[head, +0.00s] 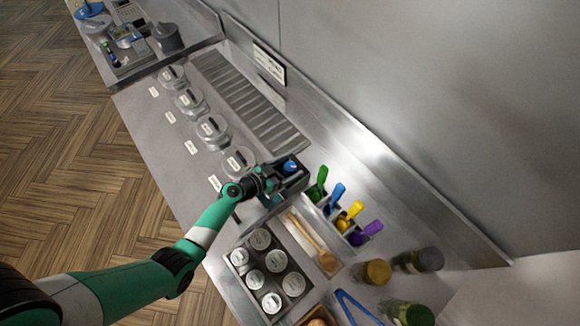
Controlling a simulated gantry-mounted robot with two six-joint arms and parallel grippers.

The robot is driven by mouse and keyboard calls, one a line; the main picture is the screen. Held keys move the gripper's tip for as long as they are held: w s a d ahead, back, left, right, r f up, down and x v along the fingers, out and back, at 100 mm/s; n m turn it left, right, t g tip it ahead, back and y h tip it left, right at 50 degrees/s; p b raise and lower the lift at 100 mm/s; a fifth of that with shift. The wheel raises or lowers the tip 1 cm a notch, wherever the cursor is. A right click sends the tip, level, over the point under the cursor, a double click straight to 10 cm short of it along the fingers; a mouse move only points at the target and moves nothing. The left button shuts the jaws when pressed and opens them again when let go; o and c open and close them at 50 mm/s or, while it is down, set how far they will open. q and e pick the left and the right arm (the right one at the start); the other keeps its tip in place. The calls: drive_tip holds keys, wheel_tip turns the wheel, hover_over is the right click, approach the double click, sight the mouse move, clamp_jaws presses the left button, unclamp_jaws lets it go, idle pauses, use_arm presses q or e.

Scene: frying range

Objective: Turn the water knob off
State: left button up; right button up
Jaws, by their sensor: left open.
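My left gripper (294,176) is open at the middle of the steel counter, just past the nearest round lidded container. A small blue round piece (290,166) shows at the gripper's jaws. It looks like the water knob, but the dark gripper hides most of what is around and under it. I cannot tell whether the fingers touch it or how it is turned. My right gripper is not in view.
Several round lidded containers (209,127) line the counter beside a slotted drain (252,100). Coloured scoops (350,215) stand close right of the gripper. A wooden spoon (326,260), a tray of white-lidded jars (241,257) and spice jars (377,271) lie nearer. A wall runs behind.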

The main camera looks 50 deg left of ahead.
use_arm(q)
drive_tip(key=shift+w+f, duration=0.15)
drive_tip(key=shift+w, duration=0.15)
drive_tip(key=shift+c, duration=0.2)
clamp_jaws()
